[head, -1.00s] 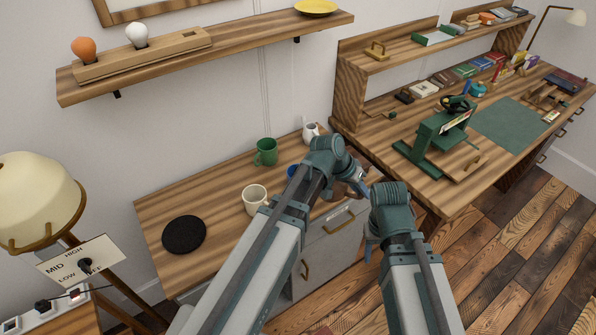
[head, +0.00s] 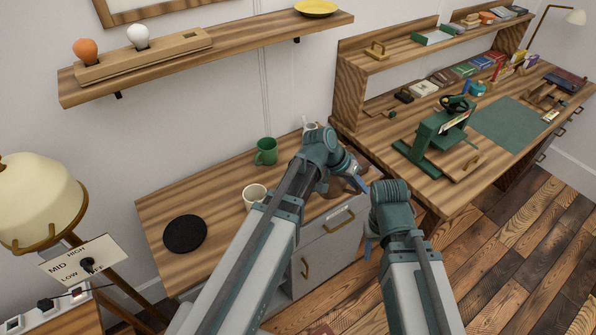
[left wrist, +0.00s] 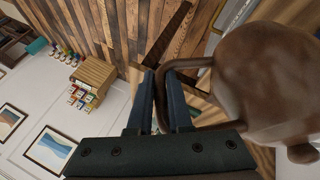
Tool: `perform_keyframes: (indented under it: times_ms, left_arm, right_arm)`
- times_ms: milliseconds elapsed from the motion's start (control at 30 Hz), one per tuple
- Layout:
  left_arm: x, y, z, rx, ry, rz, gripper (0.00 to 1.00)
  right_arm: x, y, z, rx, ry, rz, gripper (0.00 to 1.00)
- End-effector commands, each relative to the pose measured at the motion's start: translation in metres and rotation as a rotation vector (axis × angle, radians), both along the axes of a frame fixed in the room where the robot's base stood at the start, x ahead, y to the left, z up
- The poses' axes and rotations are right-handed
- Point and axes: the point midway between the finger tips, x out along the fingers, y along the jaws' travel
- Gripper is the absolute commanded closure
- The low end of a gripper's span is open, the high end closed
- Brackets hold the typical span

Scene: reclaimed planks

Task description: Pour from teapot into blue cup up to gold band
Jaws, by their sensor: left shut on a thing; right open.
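My left gripper (head: 357,183) is over the front right part of the small cabinet top. In the left wrist view, its fingers (left wrist: 162,103) are shut on the handle of the brown teapot (left wrist: 275,85). The teapot's round body fills the right of that view and is cut off by the edge; I cannot make out its spout or its contents. In the head view my left arm hides most of the teapot. The blue cup and its gold band are hidden behind that arm. My right gripper (head: 369,247) is open, low in front of the cabinet, partly hidden by its own wrist.
A green mug (head: 265,151), a cream mug (head: 254,195), a white jug (head: 310,127) and a black round mat (head: 185,234) are on the cabinet top (head: 222,206). A wall shelf (head: 230,48) hangs above. A desk with a green stand (head: 432,143) is at right.

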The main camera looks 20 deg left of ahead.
Motion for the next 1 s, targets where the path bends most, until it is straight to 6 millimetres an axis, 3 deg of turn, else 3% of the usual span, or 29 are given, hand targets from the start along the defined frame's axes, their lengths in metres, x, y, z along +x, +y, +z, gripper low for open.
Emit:
perform_keyframes:
  times_ms: [1000]
  left_arm:
    - [0.0019,0.0038,0.0071,-0.028,0.01,-0.001,1.0]
  right_arm:
    - [0.0,0.0,0.0043,0.0,0.0,0.0,0.5]
